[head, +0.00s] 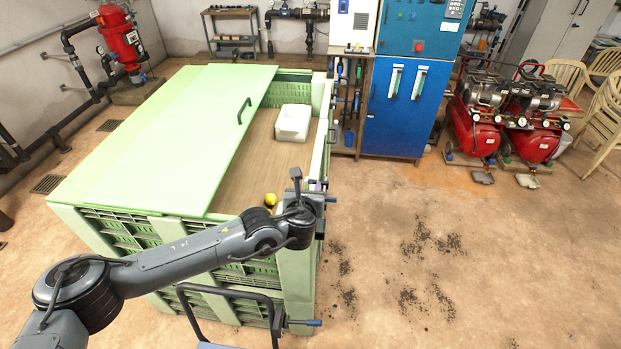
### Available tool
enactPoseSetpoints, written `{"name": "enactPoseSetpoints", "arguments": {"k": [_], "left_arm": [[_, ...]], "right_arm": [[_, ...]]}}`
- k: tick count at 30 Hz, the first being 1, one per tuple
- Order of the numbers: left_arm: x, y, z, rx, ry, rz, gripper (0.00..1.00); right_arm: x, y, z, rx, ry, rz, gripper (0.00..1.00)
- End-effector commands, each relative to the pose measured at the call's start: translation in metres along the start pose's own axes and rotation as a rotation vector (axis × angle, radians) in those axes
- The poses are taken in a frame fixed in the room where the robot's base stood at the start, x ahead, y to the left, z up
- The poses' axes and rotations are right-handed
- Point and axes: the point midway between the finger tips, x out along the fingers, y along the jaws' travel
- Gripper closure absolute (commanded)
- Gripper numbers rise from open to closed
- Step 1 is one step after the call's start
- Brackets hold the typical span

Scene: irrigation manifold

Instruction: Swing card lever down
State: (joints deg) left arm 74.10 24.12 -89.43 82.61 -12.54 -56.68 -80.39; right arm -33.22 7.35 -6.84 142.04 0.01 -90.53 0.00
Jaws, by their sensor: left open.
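My left arm reaches from the lower left across the front of the green crate (295,290). My left gripper (306,190) is at the crate's right front corner, open, with its fingertips small and partly hidden by the wrist. A small blue handle (331,199) sticks out to the right just beside the wrist. A second blue handle (305,322) sticks out lower down at the same corner. I cannot tell which part is the card lever; it may be hidden behind my wrist. My right gripper is not in view.
A pale green lid (165,130) with a dark handle covers the crate's left part. A white box (293,122) and a yellow ball (270,199) are in the open part. A dark trolley frame (228,290) stands in front.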

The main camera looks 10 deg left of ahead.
Motion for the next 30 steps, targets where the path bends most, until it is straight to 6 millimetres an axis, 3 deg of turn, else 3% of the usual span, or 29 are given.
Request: {"name": "enactPoseSetpoints", "arguments": {"k": [12,28,30], "left_arm": [[0.047,0.000,0.000,0.000,0.001,0.001,0.58],[0.057,0.000,0.000,0.000,0.000,-0.001,0.58],[0.057,0.000,0.000,0.000,0.000,-0.001,0.65]], "right_arm": [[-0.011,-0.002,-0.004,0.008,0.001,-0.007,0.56],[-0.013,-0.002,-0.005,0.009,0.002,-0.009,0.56],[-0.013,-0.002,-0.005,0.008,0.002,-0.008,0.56]]}}
